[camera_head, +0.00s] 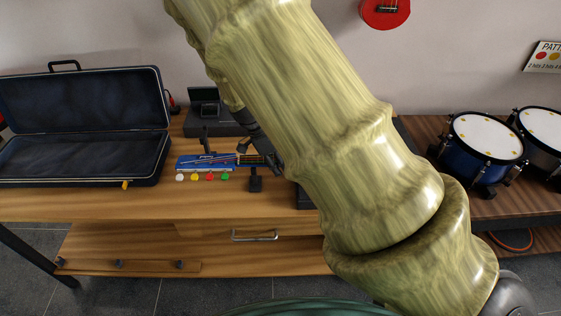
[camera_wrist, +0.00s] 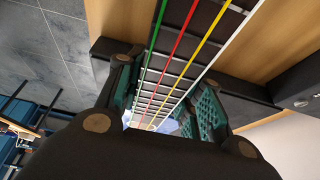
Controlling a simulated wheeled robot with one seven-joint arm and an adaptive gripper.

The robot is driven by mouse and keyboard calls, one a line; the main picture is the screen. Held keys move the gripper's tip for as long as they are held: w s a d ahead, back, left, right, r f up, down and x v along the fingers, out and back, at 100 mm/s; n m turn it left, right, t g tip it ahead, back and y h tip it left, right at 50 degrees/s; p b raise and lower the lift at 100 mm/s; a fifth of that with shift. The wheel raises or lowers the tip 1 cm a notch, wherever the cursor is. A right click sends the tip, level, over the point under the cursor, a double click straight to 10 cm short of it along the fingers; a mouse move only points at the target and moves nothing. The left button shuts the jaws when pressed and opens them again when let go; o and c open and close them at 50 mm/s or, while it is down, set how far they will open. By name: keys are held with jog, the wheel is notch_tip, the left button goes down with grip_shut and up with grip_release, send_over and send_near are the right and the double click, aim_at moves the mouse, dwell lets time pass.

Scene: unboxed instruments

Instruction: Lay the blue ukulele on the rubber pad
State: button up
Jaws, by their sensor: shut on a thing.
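The blue ukulele (camera_head: 203,162) is over the wooden bench left of my arm, its body to the left and its neck to the right. My gripper (camera_head: 262,158) is shut on its neck. In the wrist view the dark fretted neck (camera_wrist: 165,88), with green, red, yellow and white strings, runs between the green finger pads of my gripper (camera_wrist: 166,108). I cannot tell whether the ukulele touches the bench. A dark flat edge (camera_head: 304,196) shows beside my arm and may be the rubber pad; my arm hides most of it.
An open black instrument case (camera_head: 80,160) lies on the wooden bench (camera_head: 120,205) at left. A dark box (camera_head: 222,124) stands behind the ukulele. Coloured dots and a small black stand (camera_head: 255,184) are in front. Drums (camera_head: 485,137) stand at right; a red ukulele (camera_head: 385,10) hangs on the wall.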

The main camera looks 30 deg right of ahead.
jog(key=shift+s+a+f, duration=0.1)
jog(key=shift+s+f, duration=0.05)
jog(key=shift+f, duration=0.5)
grip_shut()
jog(key=o, duration=0.8)
grip_release()
jog(key=o, duration=0.5)
jog(key=shift+f, duration=0.1)
jog(key=shift+v, duration=3.9)
